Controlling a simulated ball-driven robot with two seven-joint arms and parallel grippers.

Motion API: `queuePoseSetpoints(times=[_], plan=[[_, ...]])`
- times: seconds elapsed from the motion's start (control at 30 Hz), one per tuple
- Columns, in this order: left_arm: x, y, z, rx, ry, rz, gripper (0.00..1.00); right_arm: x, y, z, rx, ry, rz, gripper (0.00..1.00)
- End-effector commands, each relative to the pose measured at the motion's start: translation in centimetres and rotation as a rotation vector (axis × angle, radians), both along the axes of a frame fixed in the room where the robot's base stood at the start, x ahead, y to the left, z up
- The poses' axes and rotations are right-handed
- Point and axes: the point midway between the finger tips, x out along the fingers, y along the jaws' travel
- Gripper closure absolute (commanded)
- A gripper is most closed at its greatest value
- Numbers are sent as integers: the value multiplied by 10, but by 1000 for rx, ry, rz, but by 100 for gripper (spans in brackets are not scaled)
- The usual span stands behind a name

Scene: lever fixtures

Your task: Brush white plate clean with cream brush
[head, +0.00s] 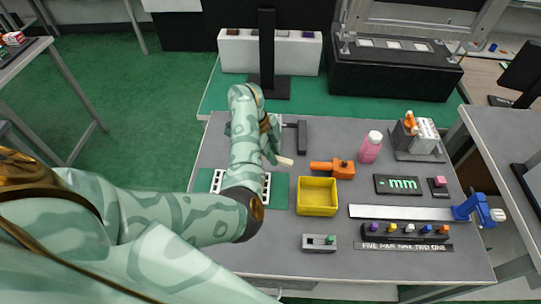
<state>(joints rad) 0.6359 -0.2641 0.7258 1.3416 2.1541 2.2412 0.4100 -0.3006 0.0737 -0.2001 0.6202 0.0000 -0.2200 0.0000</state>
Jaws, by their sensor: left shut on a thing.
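My left gripper (270,147) is shut on the cream brush (286,162), a small cream piece that sticks out to the right of its fingers. The gripper is over the left part of the grey table. A white slotted plate (266,188) lies just below it on a dark green mat (280,194). My left forearm covers the plate's middle, and another part of it shows left of the arm. I cannot tell whether the brush touches the plate or whether there is dirt on it. My right gripper is not in view.
A yellow bin (317,196), an orange tool (335,168) and a pink bottle (370,148) stand right of the gripper. A long pale strip (400,212), a blue clamp (478,209) and a rack of coloured pegs (405,232) are further right.

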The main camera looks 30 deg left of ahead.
Motion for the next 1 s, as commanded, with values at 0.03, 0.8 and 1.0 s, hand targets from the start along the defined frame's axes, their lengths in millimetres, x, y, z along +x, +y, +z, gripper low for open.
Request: queuePoseSetpoints(times=[0.03,0.8,1.0], plan=[[0,0,0,0,1,0,100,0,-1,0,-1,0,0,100],[2,4,3,3,0,19,100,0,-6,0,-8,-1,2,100],[27,38,56,12,-7,242,100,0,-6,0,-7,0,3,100]])
